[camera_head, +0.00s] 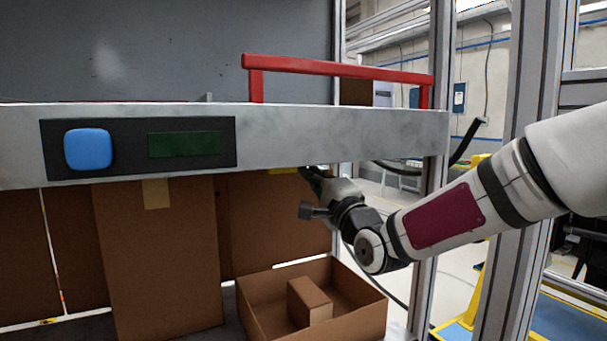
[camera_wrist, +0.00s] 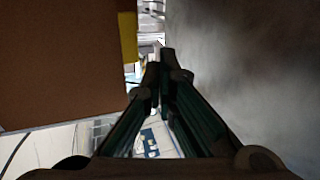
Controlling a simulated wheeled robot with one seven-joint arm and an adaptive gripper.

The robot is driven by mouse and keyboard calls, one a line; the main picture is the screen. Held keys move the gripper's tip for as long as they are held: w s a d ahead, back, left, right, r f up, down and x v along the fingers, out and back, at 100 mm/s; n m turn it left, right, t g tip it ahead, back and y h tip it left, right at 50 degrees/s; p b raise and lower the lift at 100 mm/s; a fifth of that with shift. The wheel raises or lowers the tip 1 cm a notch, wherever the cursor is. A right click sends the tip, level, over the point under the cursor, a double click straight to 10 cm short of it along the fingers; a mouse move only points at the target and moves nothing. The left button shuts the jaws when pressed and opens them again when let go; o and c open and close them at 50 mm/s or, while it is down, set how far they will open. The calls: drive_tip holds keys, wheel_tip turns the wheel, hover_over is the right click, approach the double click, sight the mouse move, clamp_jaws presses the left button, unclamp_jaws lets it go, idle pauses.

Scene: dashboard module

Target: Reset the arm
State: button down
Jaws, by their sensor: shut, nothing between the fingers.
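My arm reaches in from the right in the head view, and its wrist sits just below the right part of the grey shelf beam (camera_head: 330,135). My gripper (camera_wrist: 163,70) shows in the wrist view with its two dark green fingers together and nothing between them. In the head view the fingertips are mostly hidden under the beam. A blue button (camera_head: 88,149) and a dark green display (camera_head: 184,145) are on the black panel on the beam's front, well left of my gripper.
A red rail (camera_head: 340,68) stands above the beam. An open cardboard box (camera_head: 350,325) with a small brown block (camera_head: 309,303) is below my wrist. Cardboard panels (camera_head: 155,260) stand under the beam. A metal post (camera_head: 520,150) rises by my forearm. A brown surface (camera_wrist: 60,60) is close left in the wrist view.

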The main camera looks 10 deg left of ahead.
drive_tip(key=s+d+f+n+g+h, duration=0.6)
drive_tip(key=s+d+f+n+h, duration=0.3)
drive_tip(key=s+d, duration=0.5)
drive_tip(key=s+d+f+g+h, duration=0.1)
drive_tip(key=s+d, duration=0.3)
drive_tip(key=s, duration=0.4)
drive_tip(key=s+d+f+n+g+h, duration=0.1)
drive_tip(key=s+d+f+g, duration=0.2)
drive_tip(key=s, duration=0.5)
drive_tip(key=s+d+f+n+g+h, duration=0.1)
drive_tip(key=s+d+f+g, duration=0.1)
drive_tip(key=s+d, duration=0.3)
drive_tip(key=s+f, duration=0.1)
drive_tip(key=s, duration=0.3)
drive_tip(key=shift+d+f+g, duration=0.25)
drive_tip(key=shift+f+g, duration=0.05)
drive_tip(key=shift+g, duration=0.1)
